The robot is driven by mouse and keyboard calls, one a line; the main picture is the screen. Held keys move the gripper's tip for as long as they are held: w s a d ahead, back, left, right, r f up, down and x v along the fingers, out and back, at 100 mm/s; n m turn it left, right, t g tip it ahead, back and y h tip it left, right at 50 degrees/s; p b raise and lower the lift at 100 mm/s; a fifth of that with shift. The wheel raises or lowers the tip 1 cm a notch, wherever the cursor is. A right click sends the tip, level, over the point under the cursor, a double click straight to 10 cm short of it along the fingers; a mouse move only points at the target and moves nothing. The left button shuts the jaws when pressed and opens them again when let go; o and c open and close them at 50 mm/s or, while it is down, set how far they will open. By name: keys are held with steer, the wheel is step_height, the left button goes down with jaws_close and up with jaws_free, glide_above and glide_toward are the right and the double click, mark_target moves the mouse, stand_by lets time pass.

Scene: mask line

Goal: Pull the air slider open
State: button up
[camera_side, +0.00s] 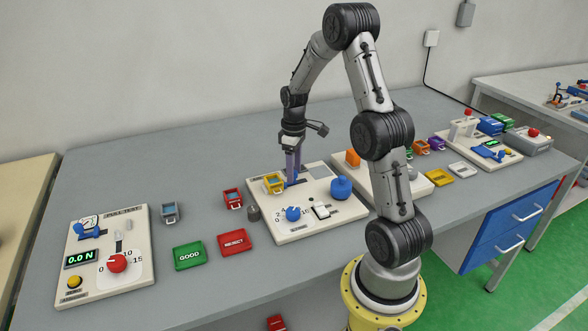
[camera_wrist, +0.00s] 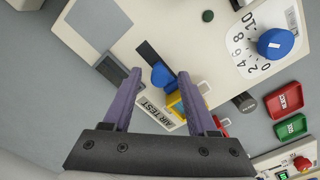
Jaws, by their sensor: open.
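The air test panel (camera_side: 335,211) is a cream board in the middle of the bench. Its "AIR TEST" label (camera_wrist: 158,114) shows in the wrist view. A blue handle (camera_wrist: 162,77) sits at the end of a dark slot (camera_wrist: 147,51) there; it looks like the air slider. My gripper (camera_wrist: 160,74) is open with its purple fingers apart, and the blue handle shows between the tips. In the side view my gripper (camera_side: 292,178) points down at the back of the panel and largely hides the handle. Contact with it cannot be told.
A yellow holder (camera_side: 273,183) stands close beside my gripper on the panel's left. A blue dial (camera_side: 293,213), a white switch (camera_side: 321,209) and a large blue knob (camera_side: 341,187) stand on the panel. A red holder (camera_side: 232,199) and red tray (camera_side: 234,242) lie left.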

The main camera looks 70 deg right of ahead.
jaws_close()
stand_by(1.4)
